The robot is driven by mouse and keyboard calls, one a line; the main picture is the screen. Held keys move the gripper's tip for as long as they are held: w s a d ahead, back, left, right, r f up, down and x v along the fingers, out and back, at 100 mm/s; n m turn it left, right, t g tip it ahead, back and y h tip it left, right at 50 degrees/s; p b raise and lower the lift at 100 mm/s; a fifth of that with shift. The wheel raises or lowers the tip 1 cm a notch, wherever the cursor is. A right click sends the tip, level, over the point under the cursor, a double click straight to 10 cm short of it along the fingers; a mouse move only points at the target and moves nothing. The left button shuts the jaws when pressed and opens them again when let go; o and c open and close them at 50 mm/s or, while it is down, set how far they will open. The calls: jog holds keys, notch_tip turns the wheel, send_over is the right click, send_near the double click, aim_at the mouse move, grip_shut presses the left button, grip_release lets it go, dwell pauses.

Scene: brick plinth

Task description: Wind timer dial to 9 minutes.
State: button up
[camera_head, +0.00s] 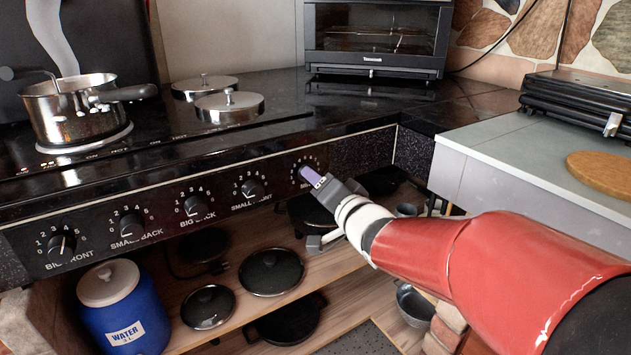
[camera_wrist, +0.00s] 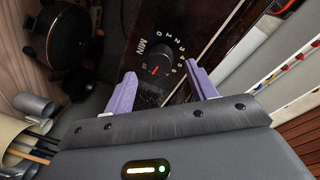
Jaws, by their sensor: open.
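The timer dial (camera_wrist: 155,71) is a dark knob with a small red mark, on a black panel printed with white numbers and "MIN". In the wrist view it sits between and beyond the two purple fingers of my gripper (camera_wrist: 162,77), which are spread apart. I cannot tell for sure which number the red mark points at. In the head view my gripper (camera_head: 309,173) is in front of the timer at the right end of the control panel. Its fingers hide the knob there, and only part of the number ring shows. I cannot tell whether the fingers touch the knob.
Several stove knobs, such as the small front knob (camera_head: 252,188), line the panel to the left. A steel pot (camera_head: 75,112) stands on the stove. Below are shelves with pan lids (camera_head: 270,271) and a blue water jug (camera_head: 124,318). A grey counter (camera_head: 510,150) is at right.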

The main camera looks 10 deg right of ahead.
jog(key=v, duration=0.4)
jog(key=shift+s, duration=0.2)
jog(key=s+f+n+g+h, duration=0.2)
jog(key=s+f+n+g, duration=0.2)
jog(key=s, duration=0.6)
jog(key=s+a+f+n+g+h, duration=0.1)
jog(key=s+f+n+g, duration=0.2)
jog(key=s, duration=0.8)
notch_tip(320, 180, down, 2)
jog(key=g, duration=0.4)
jog(key=shift+a+n+h, duration=0.35)
jog(key=shift+n+h, duration=0.05)
